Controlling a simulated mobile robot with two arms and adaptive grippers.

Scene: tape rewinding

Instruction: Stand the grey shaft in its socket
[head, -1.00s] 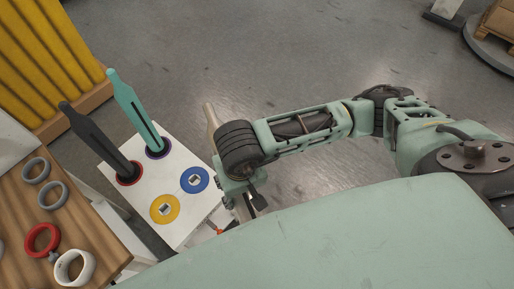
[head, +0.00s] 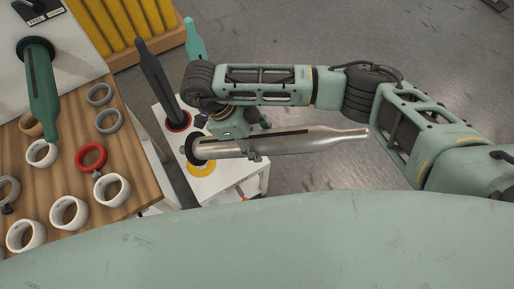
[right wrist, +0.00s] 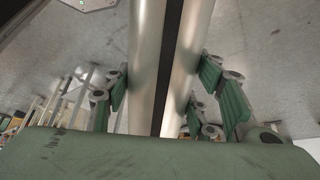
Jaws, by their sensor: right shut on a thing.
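The grey shaft (head: 310,141) is a long metallic rod with a dark slot, a narrow tip to the right and a dark round end to the left. My right gripper (head: 253,146) is shut on it near the slotted part and holds it lying nearly sideways in the head view, in front of the white stand (head: 243,180). In the right wrist view the shaft (right wrist: 147,70) passes between the green finger pads. A yellow disc (head: 201,169) shows on the stand below the shaft's dark end. The blue disc is hidden by the shaft or arm. My left gripper is not in view.
A black shaft (head: 160,80) stands in a red ring on the stand, with a teal shaft (head: 194,38) behind. Several rings, including a red one (head: 91,157), lie on the wooden table (head: 135,150).

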